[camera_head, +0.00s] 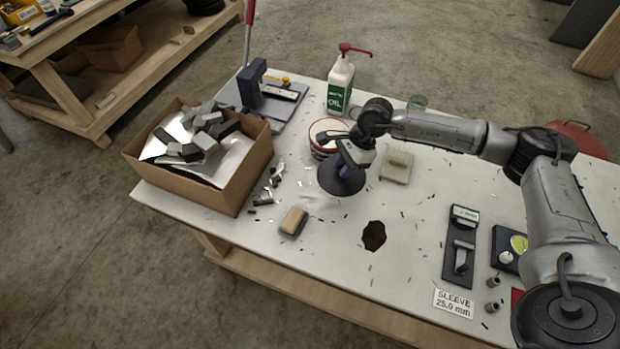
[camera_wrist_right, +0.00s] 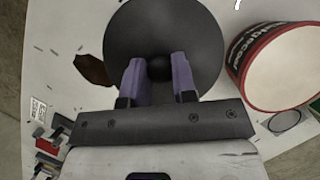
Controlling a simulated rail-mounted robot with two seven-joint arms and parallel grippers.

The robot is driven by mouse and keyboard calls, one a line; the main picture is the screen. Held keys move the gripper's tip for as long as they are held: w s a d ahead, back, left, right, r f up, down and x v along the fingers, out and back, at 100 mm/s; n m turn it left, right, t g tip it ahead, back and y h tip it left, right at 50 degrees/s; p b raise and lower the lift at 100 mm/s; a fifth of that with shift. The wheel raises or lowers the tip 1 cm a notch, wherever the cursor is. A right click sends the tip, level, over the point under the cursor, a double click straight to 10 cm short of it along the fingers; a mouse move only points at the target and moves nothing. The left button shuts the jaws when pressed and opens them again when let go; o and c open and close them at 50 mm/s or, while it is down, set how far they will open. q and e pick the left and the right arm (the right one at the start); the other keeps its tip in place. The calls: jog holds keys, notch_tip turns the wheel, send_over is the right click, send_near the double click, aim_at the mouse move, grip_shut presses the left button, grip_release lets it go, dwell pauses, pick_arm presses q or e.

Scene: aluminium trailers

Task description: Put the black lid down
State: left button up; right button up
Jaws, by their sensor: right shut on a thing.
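The black lid (camera_head: 341,180) is a dark round disc with a small knob, held over the white worktable in the head view. It fills the upper middle of the right wrist view (camera_wrist_right: 133,32). My right gripper (camera_head: 345,160) has its two purple fingers on either side of the knob and is shut on it. In the right wrist view the gripper (camera_wrist_right: 158,72) shows from behind. A tub with a red and white label (camera_head: 322,150) stands just behind the lid, and it also shows in the right wrist view (camera_wrist_right: 262,65). My left gripper is out of view.
A cardboard box (camera_head: 243,181) of metal pieces stands at the left. An oil bottle (camera_head: 340,84) stands behind. A tan block (camera_head: 293,221), a dark brown patch (camera_head: 373,236) and a beige pad (camera_head: 397,167) lie nearby. A gauge fixture (camera_head: 460,247) lies at right. Metal shavings are scattered about.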

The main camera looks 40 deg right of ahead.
jog(key=w+a+f, duration=0.1)
jog(key=w+f, duration=0.1)
jog(key=w, duration=0.1)
jog(key=w+a+f, duration=0.1)
jog(key=w+a, duration=0.1)
jog(key=w+a+f, duration=0.1)
jog(key=w+f, duration=0.1)
jog(key=w, duration=0.1)
jog(key=shift+w+a+f, duration=0.2)
jog(key=shift+w+f, duration=0.1)
jog(key=shift+f, duration=0.05)
jog(key=shift+f+b, duration=0.35)
jog(key=shift+f, duration=1.65)
jog(key=shift+f, duration=0.2)
jog(key=o, duration=0.9)
jog(key=shift+r, duration=0.1)
